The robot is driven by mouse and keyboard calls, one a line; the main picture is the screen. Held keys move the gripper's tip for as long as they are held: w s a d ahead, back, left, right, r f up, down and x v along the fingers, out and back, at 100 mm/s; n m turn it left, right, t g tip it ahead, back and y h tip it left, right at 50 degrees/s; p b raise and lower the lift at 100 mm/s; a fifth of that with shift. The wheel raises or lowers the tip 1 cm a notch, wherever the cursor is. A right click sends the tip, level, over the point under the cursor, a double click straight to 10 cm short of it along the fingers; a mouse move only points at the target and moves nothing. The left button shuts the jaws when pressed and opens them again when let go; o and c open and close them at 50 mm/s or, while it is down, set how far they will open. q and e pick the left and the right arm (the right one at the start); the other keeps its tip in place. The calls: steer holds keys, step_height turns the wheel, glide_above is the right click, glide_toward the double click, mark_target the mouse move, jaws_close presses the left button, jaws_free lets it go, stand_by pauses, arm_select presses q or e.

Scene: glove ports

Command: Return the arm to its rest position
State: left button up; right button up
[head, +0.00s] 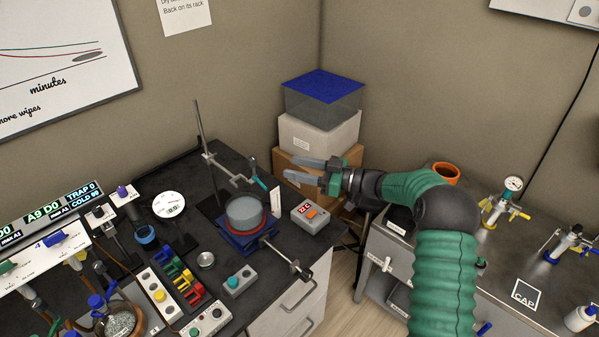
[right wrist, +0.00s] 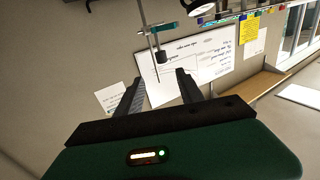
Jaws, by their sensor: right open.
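My right arm comes in from the lower right of the head view, in a green ribbed sleeve. Its gripper (head: 308,171) is open and empty, its two grey fingers pointing left. It hangs in front of the stacked boxes, above the right end of the dark bench. In the right wrist view the two dark fingers (right wrist: 158,95) stand apart with nothing between them. Behind them show the wall, a whiteboard and part of a clamp stand. My left gripper is not in view.
A clamp stand (head: 201,130) and a grey round vessel (head: 245,213) on a blue jack stand left of the gripper. A grey box with a red display (head: 311,216) sits below it. Stacked boxes (head: 318,134) fill the corner. The right bench holds an orange pot (head: 446,171) and a gauge (head: 513,184).

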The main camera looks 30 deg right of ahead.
steer(key=shift+s+d, duration=0.2)
stand_by(0.3)
steer(key=w+a+m+t+h, duration=0.2)
steer(key=w+a+m+h, duration=0.15)
steer(key=h, duration=0.25)
steer(key=s+a+f+m+g+h, duration=0.1)
steer(key=s+f+m+g+h, duration=0.2)
steer(key=s+f+h, duration=0.3)
steer(key=s+a+f+g, duration=0.2)
steer(key=s+f+g, duration=0.1)
steer(key=s, duration=0.6)
steer(key=s+a+f+m+g, duration=0.1)
steer(key=s+a+f+g, duration=0.2)
steer(key=s, duration=0.6)
steer(key=s+a+f+m+g, duration=0.1)
steer(key=s+a+f+g, duration=0.2)
steer(key=s, duration=0.6)
steer(key=shift+s+f+h, duration=0.3)
steer(key=shift+s+h, duration=0.1)
